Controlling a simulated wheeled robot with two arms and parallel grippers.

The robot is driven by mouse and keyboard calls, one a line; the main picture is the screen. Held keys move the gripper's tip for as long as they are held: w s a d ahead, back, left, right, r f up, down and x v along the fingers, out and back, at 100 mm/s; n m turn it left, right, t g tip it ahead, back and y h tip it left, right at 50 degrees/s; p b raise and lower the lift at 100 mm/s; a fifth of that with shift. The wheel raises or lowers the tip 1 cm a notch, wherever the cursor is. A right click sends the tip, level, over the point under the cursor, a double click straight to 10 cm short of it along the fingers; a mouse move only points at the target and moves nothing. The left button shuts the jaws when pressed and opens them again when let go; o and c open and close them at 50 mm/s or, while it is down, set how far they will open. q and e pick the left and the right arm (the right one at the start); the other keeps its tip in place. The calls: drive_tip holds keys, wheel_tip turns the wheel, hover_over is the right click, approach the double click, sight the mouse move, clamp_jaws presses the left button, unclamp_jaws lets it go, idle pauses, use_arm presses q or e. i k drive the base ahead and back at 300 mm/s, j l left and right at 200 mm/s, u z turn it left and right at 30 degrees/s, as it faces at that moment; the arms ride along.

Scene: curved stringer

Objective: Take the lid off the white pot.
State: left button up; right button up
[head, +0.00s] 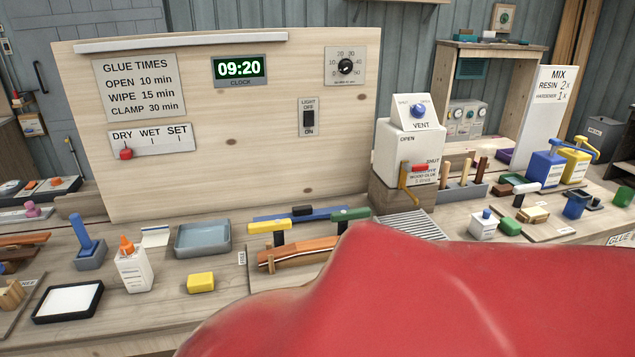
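A small white pot-like block (483,229) stands on the bench right of centre, with a small blue knob (487,214) on top. I take it for the white pot; its lid appears to be on, but the seam is too small to make out. Neither of my grippers shows in the head view. A large smooth red shape (430,300) fills the lower right close to the camera and hides the front of the bench; I cannot tell what it is.
Right of the pot are a small green block (510,226), a blue pump bottle (540,170) and a yellow one (575,165). Behind it is a tool rack (462,193); left is a metal grille (412,225).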

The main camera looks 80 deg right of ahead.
sight(486, 217)
drive_tip(key=z, duration=3.75)
